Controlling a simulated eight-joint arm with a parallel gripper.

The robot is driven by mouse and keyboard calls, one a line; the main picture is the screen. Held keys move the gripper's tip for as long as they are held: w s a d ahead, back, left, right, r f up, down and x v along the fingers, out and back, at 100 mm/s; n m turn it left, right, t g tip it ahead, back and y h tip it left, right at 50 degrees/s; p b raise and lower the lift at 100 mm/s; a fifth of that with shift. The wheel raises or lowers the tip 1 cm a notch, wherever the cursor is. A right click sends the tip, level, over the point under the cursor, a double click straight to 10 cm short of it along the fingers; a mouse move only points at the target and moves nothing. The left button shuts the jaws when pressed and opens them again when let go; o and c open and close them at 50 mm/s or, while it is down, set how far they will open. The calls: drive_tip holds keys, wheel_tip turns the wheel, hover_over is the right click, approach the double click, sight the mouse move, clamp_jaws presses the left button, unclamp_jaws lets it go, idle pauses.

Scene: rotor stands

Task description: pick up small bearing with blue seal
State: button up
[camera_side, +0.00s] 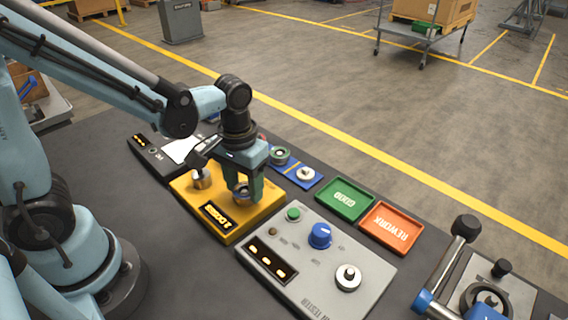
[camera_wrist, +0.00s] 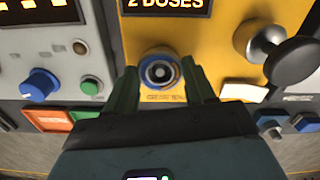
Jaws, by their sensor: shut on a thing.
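The small bearing with blue seal (camera_wrist: 159,72) is a metal ring with a blue band and a dark centre. It is at the front of the yellow dosing unit (camera_wrist: 215,50), below its "2 DOSES" display. My gripper (camera_wrist: 160,88) has its two green fingers on either side of the bearing and is shut on it. In the side view my gripper (camera_side: 243,188) points down over the yellow unit (camera_side: 192,207), with the bearing (camera_side: 241,193) partly hidden between the fingers. I cannot tell whether the bearing is clear of the unit.
A grey tester (camera_side: 318,262) with a blue knob (camera_side: 320,236) stands to the right. Behind it are a green GOOD tray (camera_side: 345,213) and an orange REWORK tray (camera_side: 407,241), both empty. A blue rack (camera_side: 292,170) holds ring parts. A metal plunger (camera_side: 201,179) rises beside my gripper.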

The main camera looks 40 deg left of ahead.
drive_tip(key=shift+r, duration=0.15)
drive_tip(key=shift+r, duration=0.85)
wheel_tip(320, 180, up, 2)
drive_tip(key=shift+s+d+r, duration=0.15)
drive_tip(key=shift+r, duration=0.05)
drive_tip(key=s+d+r, duration=0.6)
drive_tip(key=s+d, duration=0.1)
drive_tip(key=d, duration=0.1)
drive_tip(key=w+d, duration=0.4)
drive_tip(key=d, duration=0.5)
drive_tip(key=w+d, duration=0.3)
drive_tip(key=d, duration=0.5)
drive_tip(key=shift+w+d+f, duration=0.1)
drive_tip(key=shift+w+f, duration=0.05)
drive_tip(key=shift+f, duration=2.55)
drive_tip(key=shift+f, duration=0.35)
drive_tip(key=shift+f, duration=0.65)
